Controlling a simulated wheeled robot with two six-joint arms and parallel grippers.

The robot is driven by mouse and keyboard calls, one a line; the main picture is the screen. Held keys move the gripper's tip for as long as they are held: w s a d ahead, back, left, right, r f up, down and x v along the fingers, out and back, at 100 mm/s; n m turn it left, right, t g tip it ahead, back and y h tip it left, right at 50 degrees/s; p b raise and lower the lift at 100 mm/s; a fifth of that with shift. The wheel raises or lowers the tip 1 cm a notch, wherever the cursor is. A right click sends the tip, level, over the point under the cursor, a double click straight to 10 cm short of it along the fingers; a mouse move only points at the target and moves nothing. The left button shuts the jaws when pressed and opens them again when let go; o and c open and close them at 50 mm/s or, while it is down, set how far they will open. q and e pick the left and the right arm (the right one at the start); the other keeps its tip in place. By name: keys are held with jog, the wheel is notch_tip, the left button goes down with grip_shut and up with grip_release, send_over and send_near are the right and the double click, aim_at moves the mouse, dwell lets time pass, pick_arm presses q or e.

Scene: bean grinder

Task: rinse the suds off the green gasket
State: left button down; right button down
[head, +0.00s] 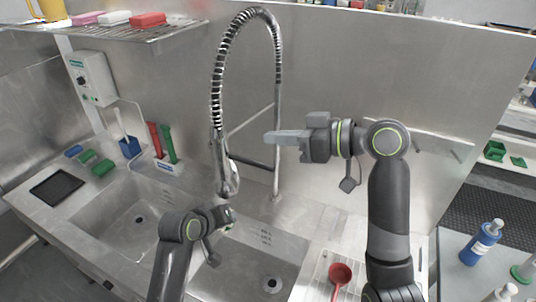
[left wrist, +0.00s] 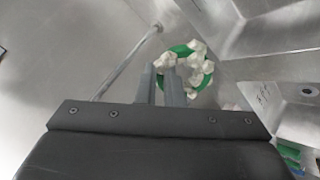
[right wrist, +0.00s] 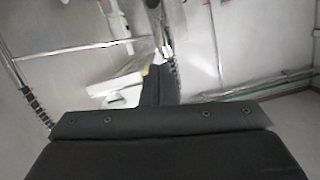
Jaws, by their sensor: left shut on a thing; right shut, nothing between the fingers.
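The green gasket (left wrist: 208,72) is a ring with white suds clumped on several parts of it, seen in the left wrist view. My left gripper (left wrist: 160,80) is shut on its near edge and holds it over the sink. In the head view the left arm reaches in low, just below the spray nozzle (head: 229,181); the gasket is mostly hidden there. I see no clear water stream. My right gripper (head: 272,137) is shut and empty, pointing left beside the tap's riser; its fingers also show in the right wrist view (right wrist: 156,88).
The sink has a left basin (head: 125,222) and a right basin (head: 285,270). A red ladle (head: 340,274) lies on the right drainboard. Red and green brushes (head: 167,145) stand at the back left. A blue bottle (head: 482,243) stands on the right table.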

aim_at(251, 162)
jog(key=f, duration=0.1)
jog(key=a+f, duration=0.1)
jog(key=f, duration=0.1)
jog(key=a+f, duration=0.1)
jog(key=shift+f, duration=0.2)
jog(key=shift+a, duration=0.1)
notch_tip(251, 162, down, 2)
jog(key=shift+s+f, duration=0.1)
jog(key=shift+s, duration=0.05)
dwell(0.4)
